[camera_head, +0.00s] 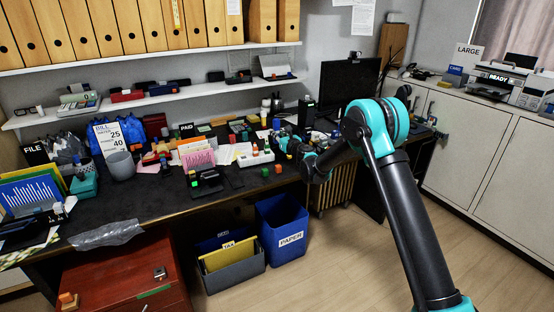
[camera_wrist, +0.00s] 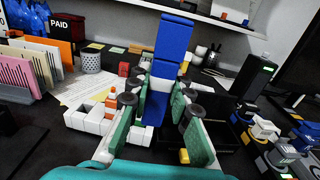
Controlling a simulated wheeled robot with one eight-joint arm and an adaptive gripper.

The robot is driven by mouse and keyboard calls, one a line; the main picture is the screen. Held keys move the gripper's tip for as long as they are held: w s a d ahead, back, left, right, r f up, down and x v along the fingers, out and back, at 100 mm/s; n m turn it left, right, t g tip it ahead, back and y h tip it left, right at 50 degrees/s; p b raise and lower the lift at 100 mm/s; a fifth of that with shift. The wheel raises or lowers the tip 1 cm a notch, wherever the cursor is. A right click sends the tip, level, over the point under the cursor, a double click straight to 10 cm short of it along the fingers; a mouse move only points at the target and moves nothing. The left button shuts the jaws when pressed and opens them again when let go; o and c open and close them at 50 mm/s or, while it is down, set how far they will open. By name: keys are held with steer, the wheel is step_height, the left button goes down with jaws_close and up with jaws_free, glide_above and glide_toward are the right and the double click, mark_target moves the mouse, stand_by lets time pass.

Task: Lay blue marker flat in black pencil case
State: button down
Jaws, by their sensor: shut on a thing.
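My gripper (camera_head: 281,141) is over the desk's right part. In the wrist view my gripper (camera_wrist: 160,110) has its green-padded fingers closed around a long blue block-like piece, which I take for the blue marker (camera_wrist: 176,35). It stands roughly upright, its upper part rising well above the fingers. A low black open-looking box (camera_wrist: 232,150), possibly the black pencil case, lies below and right of the fingers; I cannot tell for sure. Black cases (camera_head: 239,77) also rest on the wall shelf.
A white compartment tray (camera_wrist: 88,122) with small coloured items stands left of my fingers. Papers (camera_wrist: 88,92), a mesh cup (camera_wrist: 91,62) and a file rack (camera_wrist: 35,65) lie beyond. Several coloured blocks crowd the right (camera_wrist: 265,130). A monitor (camera_head: 345,85) stands behind.

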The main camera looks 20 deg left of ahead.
mark_target(277, 158)
step_height(277, 158, down, 13)
steer(key=shift+f, duration=0.2)
stand_by(0.3)
steer(key=shift+f, duration=0.15)
steer(key=c, duration=1.4)
jaws_free()
steer(key=shift+o, duration=0.2)
steer(key=shift+s+d, duration=0.15)
steer(key=shift+s, duration=0.05)
steer(key=v, duration=1.1)
steer(key=shift+s+d, duration=0.2)
